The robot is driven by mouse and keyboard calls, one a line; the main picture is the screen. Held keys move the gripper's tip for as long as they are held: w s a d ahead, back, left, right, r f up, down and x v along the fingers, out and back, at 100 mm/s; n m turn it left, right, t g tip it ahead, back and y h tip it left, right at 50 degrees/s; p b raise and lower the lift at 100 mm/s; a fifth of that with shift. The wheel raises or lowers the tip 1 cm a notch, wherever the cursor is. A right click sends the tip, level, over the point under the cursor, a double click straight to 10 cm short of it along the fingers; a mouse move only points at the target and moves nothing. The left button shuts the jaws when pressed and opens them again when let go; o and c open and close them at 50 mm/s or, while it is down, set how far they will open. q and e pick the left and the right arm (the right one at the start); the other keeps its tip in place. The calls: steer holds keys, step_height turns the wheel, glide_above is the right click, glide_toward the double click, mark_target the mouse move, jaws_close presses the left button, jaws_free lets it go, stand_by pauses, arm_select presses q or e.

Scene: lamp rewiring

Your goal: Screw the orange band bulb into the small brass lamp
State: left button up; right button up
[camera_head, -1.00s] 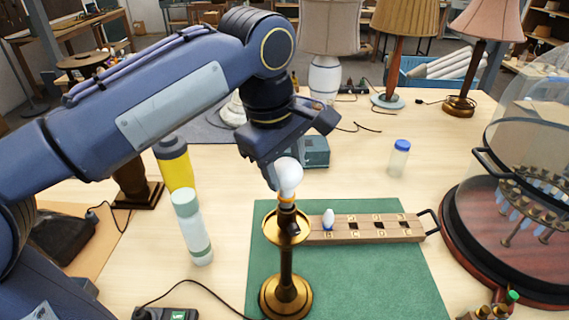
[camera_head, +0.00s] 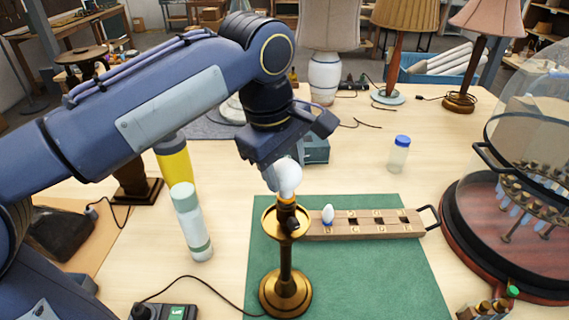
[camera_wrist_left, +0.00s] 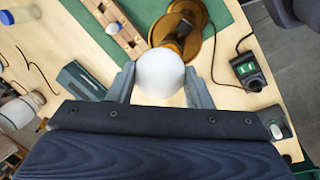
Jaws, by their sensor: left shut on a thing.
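The white bulb with the orange band (camera_head: 289,179) is upright in the jaws of my left gripper (camera_head: 280,175). Its orange band sits right at the top of the small brass lamp (camera_head: 286,262), in line with the stem. I cannot tell how far its base is in the socket. In the left wrist view the round bulb (camera_wrist_left: 160,74) is between the two fingers, with the brass lamp (camera_wrist_left: 187,22) behind it. The lamp stands upright on a green mat (camera_head: 390,285). My right gripper is not in view.
A wooden bulb rack (camera_head: 375,230) holding a white bulb with a blue band (camera_head: 328,215) lies right of the lamp. A white-green bottle (camera_head: 193,225) stands left. A glass dome (camera_head: 530,180) stands right.

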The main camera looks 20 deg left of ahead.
arm_select(q)
steer(key=shift+f, duration=0.15)
stand_by(0.4)
steer(key=shift+o, duration=1.2)
steer(key=shift+c, duration=0.9)
steer(key=m+p, duration=0.1)
steer(key=m, duration=0.2)
steer(key=shift+a+m+h+p, duration=0.1)
steer(key=shift+m+h+p, duration=0.2)
steer(key=shift+m+h, duration=0.1)
steer(key=m+g+p, duration=0.1)
steer(key=m, duration=0.2)
steer(key=shift+w, duration=0.1)
steer(key=shift+m, duration=0.6)
